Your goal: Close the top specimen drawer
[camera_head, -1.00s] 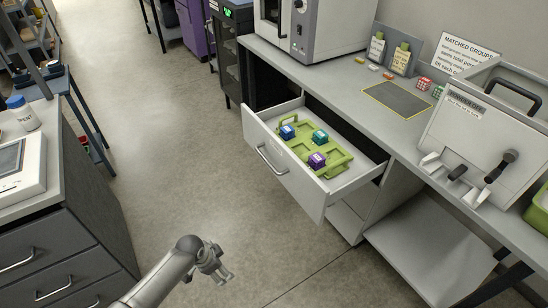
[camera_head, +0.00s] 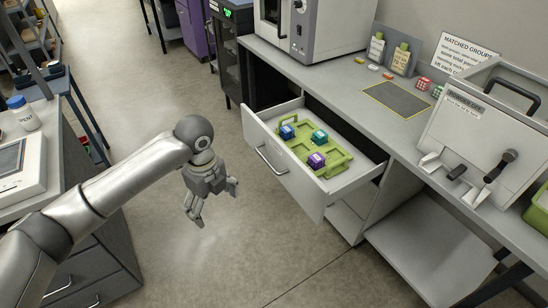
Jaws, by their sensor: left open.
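The top specimen drawer (camera_head: 290,184) is pulled open from under the grey counter, its white front facing the aisle. A bar handle (camera_head: 271,161) is on its front. Inside lies a green tray (camera_head: 341,158) with a blue block (camera_head: 287,132), a teal block (camera_head: 320,136) and a purple block (camera_head: 316,160). My left gripper (camera_head: 215,204) is open and empty, in the air over the floor, left of the drawer front and apart from it. My right gripper does not show.
The counter (camera_head: 350,88) carries a grey oven-like unit (camera_head: 318,30), a dark mat (camera_head: 397,98) and a white panel box (camera_head: 478,140). A second bench with dark drawers (camera_head: 75,275) stands at the left. The floor between is clear.

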